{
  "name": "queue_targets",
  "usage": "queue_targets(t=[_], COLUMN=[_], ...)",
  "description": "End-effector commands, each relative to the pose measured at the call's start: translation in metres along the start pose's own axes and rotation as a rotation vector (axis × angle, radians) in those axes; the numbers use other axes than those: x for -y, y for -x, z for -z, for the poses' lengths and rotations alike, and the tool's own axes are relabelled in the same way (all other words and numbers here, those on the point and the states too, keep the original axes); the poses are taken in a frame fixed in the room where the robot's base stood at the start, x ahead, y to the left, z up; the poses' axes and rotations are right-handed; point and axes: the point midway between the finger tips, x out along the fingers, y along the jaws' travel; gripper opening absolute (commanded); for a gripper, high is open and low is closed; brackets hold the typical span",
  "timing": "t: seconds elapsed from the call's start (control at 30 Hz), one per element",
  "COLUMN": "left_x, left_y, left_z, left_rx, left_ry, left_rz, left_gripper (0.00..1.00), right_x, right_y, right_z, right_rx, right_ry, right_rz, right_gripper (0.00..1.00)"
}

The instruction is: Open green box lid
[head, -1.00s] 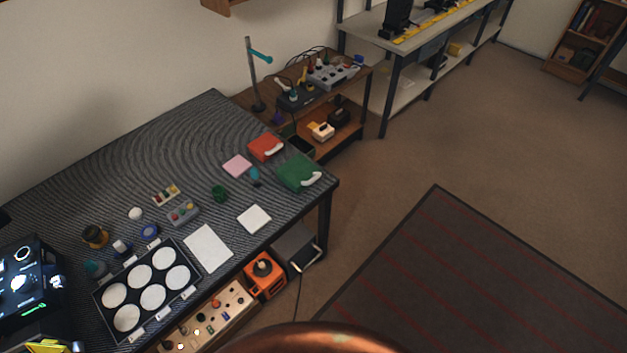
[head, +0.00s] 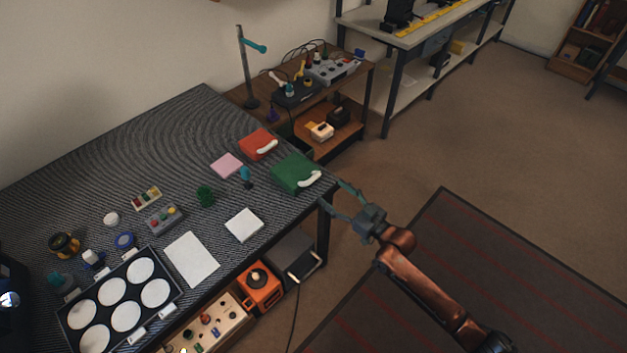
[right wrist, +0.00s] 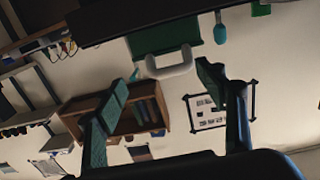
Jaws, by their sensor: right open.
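The green box (head: 294,170) sits on the right corner of the dark ridged table (head: 110,137), with its lid closed. Its white handle (head: 311,179) faces the table's right edge. My right gripper (head: 332,196) is open and empty, just off that corner, a little apart from the handle. In the right wrist view the green box (right wrist: 166,36) and its white handle (right wrist: 170,65) show ahead, between the open fingers (right wrist: 165,85). My left gripper is not in view.
A red box (head: 257,143) with a white handle stands behind the green one. A pink pad (head: 226,165), a small teal-topped item (head: 245,175) and a white pad (head: 244,225) lie to its left. A brown side table (head: 340,90) stands behind.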

Motion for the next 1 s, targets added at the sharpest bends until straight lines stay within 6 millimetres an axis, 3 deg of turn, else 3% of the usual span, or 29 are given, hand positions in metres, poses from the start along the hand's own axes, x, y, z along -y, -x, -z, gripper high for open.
queue_targets(t=[0.13, 0.6, 1.0], left_x=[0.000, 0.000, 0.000], left_y=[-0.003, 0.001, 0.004], left_z=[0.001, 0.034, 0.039], left_rx=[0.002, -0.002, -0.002], left_ry=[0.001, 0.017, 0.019], left_rz=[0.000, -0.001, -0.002], left_gripper=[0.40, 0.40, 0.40], right_x=[0.012, 0.012, 0.012], right_y=[-0.010, -0.075, -0.083], right_z=[0.016, 0.017, 0.018], right_rx=[-0.025, -0.024, -0.023], right_ry=[0.003, 0.004, 0.004], right_rz=[0.031, 0.028, 0.027], right_gripper=[0.65, 0.65, 0.65])
